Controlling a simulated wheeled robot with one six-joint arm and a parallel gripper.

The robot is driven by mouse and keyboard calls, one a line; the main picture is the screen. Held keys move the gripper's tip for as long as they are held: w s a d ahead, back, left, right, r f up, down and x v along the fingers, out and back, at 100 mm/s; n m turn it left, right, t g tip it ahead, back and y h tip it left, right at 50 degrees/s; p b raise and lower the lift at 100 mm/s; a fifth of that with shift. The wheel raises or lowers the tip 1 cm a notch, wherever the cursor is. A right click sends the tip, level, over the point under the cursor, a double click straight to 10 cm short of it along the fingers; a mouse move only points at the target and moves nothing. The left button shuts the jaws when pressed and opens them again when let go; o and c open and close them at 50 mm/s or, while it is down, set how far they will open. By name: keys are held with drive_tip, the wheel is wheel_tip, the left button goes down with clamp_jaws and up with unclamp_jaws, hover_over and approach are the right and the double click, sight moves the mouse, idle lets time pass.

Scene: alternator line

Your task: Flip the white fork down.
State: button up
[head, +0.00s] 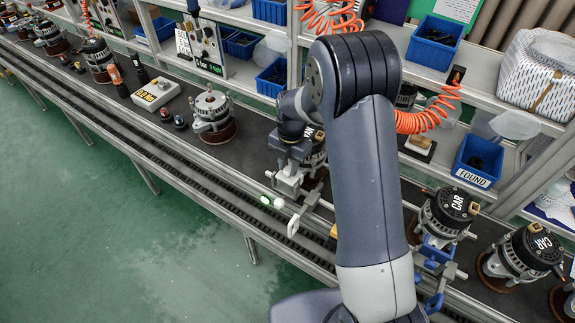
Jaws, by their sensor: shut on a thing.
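My gripper (286,184) is at the front of the alternator marked VAN (316,150), above the front edge of the bench. It is shut on the white fork (292,226). A white piece of the fork shows just below the gripper, over the front rail. The fork's upper part and its hinge are hard to make out behind the jaws. My arm covers part of the VAN alternator and the bench to its right.
Blue bins (478,158) line the shelves. The green floor (130,230) is clear.

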drive_tip(key=shift+f, duration=0.1)
idle(0.3)
drive_tip(key=o, duration=1)
drive_tip(key=r, duration=0.3)
drive_tip(key=r+b, duration=0.1)
drive_tip(key=r, duration=0.3)
drive_tip(key=w+r+b, duration=0.1)
drive_tip(key=r, duration=0.2)
drive_tip(key=shift+d+r, duration=0.35)
drive_tip(key=shift+r, duration=0.05)
drive_tip(key=shift+f, duration=0.1)
drive_tip(key=f, duration=0.3)
drive_tip(key=f+p, duration=0.1)
drive_tip(key=f, duration=0.2)
drive_tip(key=s+f+p, duration=0.1)
drive_tip(key=f, duration=0.3)
drive_tip(key=shift+a, duration=0.35)
drive_tip(key=shift+f, duration=0.25)
drive_tip(key=shift+s+a, duration=0.1)
